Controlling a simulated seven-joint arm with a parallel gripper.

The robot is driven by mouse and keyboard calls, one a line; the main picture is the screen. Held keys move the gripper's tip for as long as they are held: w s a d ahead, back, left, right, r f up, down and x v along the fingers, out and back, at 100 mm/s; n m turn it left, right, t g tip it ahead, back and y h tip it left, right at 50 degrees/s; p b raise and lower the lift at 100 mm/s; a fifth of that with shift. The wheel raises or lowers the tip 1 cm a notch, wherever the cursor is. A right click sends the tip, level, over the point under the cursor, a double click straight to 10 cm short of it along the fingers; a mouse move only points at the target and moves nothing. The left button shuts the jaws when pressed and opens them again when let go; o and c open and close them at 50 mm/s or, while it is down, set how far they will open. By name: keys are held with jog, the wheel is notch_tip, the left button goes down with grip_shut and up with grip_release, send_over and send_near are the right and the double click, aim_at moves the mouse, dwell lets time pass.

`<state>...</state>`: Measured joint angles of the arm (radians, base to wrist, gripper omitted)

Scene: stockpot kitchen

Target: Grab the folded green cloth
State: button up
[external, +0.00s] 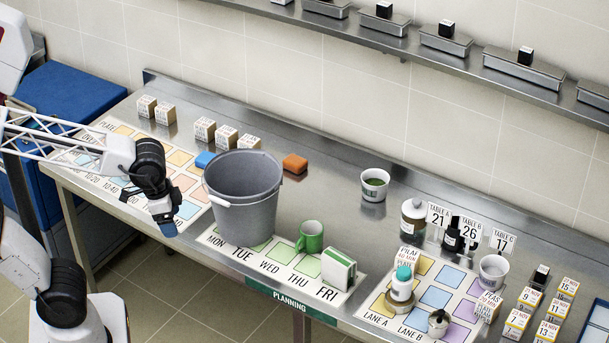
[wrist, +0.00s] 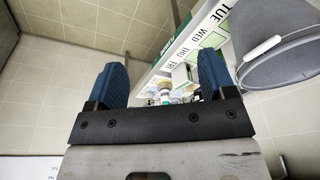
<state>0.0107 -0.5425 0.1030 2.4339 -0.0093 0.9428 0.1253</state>
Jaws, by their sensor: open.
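I cannot make out a folded green cloth for certain in either view. A green-and-white upright block (external: 338,268) stands by FRI on the planning mat, but I cannot tell whether it is cloth. A blue folded-looking piece (external: 205,160) lies behind the bucket's left rim, and an orange one (external: 295,163) lies to its right. The grey bucket (external: 243,195) hides part of the counter and its inside bottom is not visible. My gripper (external: 163,222) is left of the bucket, near the counter's front edge; in the wrist view (wrist: 162,80) its blue fingers are apart and empty.
The bucket also shows at right in the wrist view (wrist: 285,60). A green mug (external: 311,237) stands on the weekday mat (external: 228,246). Bottles, cups and number cards crowd the right. Small boxes (external: 205,129) line the back.

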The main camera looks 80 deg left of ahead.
jog(key=w+m, duration=0.2)
jog(key=w, duration=0.9)
jog(key=m+g, duration=0.2)
jog(key=m, duration=0.5)
send_over(339, 256)
jog(key=f, duration=1.1)
jog(key=shift+s+f, duration=0.2)
jog(key=shift+s, duration=0.2)
jog(key=shift+w+f+m, duration=0.3)
jog(key=shift+w, duration=0.05)
jog(key=shift+f, duration=1.3)
jog(key=shift+w+f, duration=0.1)
jog(key=shift+f, duration=2.5)
